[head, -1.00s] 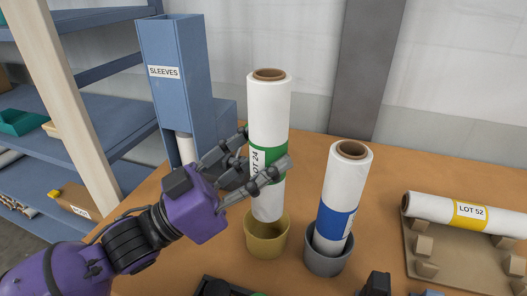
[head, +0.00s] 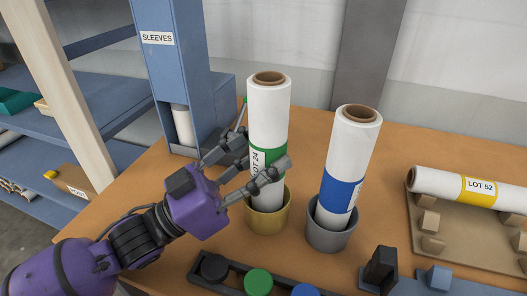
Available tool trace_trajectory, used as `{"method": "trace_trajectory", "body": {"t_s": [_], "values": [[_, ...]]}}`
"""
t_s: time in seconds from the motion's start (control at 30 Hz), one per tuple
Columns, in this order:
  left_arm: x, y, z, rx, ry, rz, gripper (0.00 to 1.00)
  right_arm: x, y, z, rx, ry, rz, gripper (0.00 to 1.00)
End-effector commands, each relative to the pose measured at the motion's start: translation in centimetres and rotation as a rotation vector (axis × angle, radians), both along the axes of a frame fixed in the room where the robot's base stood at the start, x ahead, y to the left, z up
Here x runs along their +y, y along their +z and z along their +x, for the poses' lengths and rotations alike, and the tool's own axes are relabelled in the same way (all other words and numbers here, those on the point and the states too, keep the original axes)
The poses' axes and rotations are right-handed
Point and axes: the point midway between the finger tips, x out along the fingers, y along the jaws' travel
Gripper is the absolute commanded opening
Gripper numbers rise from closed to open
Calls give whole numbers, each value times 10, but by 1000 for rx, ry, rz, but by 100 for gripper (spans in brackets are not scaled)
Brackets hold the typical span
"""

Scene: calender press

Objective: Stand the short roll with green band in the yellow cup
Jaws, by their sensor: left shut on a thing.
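The short roll with a green band (head: 268,110), marked LOT 24, is upright with its brown core showing on top. Its lower end is inside the yellow cup (head: 268,222), hidden behind the front rim; I cannot tell whether it touches the bottom. My left gripper (head: 262,165) comes in from the left and is shut on the roll around the green band, just above the cup. My right gripper is not in view.
A grey cup (head: 331,238) beside it holds a roll with a blue band (head: 338,190). A roll marked LOT 52 (head: 450,183) lies on a cradle (head: 455,243) at right. A black tray (head: 228,282) with coloured discs is in front; the SLEEVES dispenser (head: 163,75) stands behind left.

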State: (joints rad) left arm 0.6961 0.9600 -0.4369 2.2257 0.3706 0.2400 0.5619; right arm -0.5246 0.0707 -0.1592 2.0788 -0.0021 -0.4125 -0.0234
Motion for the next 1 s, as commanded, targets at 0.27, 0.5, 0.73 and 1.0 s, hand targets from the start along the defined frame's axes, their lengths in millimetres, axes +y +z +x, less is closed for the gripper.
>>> {"method": "trace_trajectory", "body": {"t_s": [0.27, 0.5, 0.73, 1.0], "values": [[0, 1, 0, -1, -1, -1, 64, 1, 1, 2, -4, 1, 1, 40], [0, 0, 0, 0, 0, 0, 67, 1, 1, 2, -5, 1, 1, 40], [0, 0, 0, 1, 1, 1, 67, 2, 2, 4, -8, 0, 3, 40], [22, -12, -10, 4, 2, 4, 67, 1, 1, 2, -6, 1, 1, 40]]}}
